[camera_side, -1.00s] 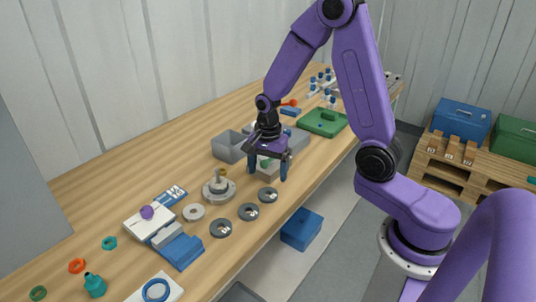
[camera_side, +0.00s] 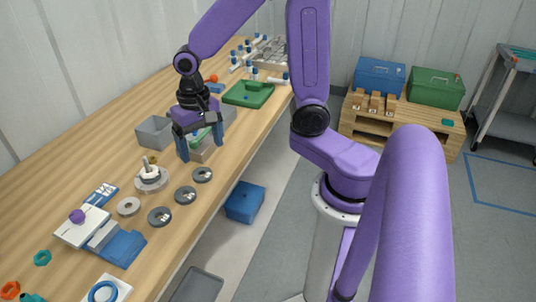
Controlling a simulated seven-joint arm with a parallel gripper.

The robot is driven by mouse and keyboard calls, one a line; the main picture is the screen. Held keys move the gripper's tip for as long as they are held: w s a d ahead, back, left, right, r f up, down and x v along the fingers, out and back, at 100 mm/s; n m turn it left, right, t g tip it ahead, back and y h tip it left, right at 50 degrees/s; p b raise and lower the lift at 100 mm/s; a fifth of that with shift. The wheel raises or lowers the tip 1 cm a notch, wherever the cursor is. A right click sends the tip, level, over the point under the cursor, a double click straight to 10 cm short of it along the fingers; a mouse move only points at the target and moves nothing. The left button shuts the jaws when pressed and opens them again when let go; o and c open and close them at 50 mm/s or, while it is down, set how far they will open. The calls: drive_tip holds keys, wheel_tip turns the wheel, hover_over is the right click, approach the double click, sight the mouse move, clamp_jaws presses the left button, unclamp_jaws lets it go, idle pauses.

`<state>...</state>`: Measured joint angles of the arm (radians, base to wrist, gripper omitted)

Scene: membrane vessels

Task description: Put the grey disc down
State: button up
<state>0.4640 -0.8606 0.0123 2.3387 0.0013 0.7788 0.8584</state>
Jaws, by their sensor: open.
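Three dark grey discs with holes lie in a row on the wooden bench: a near one (camera_side: 159,216), a middle one (camera_side: 185,195) and a far one (camera_side: 202,175). A paler grey ring (camera_side: 128,206) lies to their left. I cannot tell which of these the task means. My gripper (camera_side: 200,146) points down just behind the far disc. Its blue fingers are apart, with no disc visible between them. A light grey block (camera_side: 205,153) with a green strip shows behind and between the fingers, partly hidden.
A round metal fixture with a post (camera_side: 150,180) stands left of the discs. A grey bin (camera_side: 154,132) is behind it, and a green tray (camera_side: 248,94) is farther back. A blue clamp-like block (camera_side: 122,248) lies in front. The bench's right edge is close to the discs.

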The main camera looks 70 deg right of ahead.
drive_tip(key=s+a+r+n, duration=0.2)
drive_tip(key=s+r+n, duration=0.1)
drive_tip(key=s+n, duration=1.4)
drive_tip(key=shift+s+n, duration=0.4)
drive_tip(key=shift+s, duration=0.1)
